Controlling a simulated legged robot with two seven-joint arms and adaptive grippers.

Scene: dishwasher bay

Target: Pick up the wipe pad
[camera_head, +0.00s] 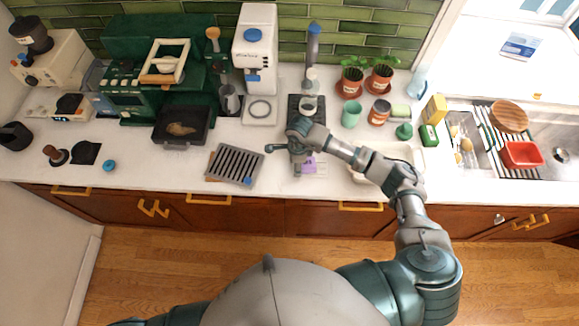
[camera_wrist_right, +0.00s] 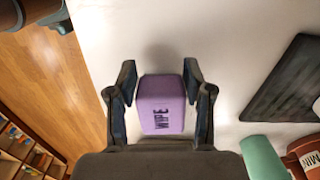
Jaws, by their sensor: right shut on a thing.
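The wipe pad (camera_wrist_right: 161,105) is a small purple block with "WIPE" printed on it. My right gripper (camera_wrist_right: 160,78) is shut on it, with one finger on each long side. In the head view the purple pad (camera_head: 309,168) shows partly beside my right gripper (camera_head: 296,160), over the front of the white counter. The hand hides part of it there. A soft shadow lies by the pad's far end; whether it touches the counter I cannot tell. My left gripper is not in view.
A slotted grey rack (camera_head: 234,164) lies left of the hand. A dark scale-like plate (camera_head: 293,104) stands behind it, and a green cup (camera_head: 351,114) to the right. A pale tray (camera_head: 404,152) sits partly under my right forearm. The counter's front edge (camera_head: 330,200) is close.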

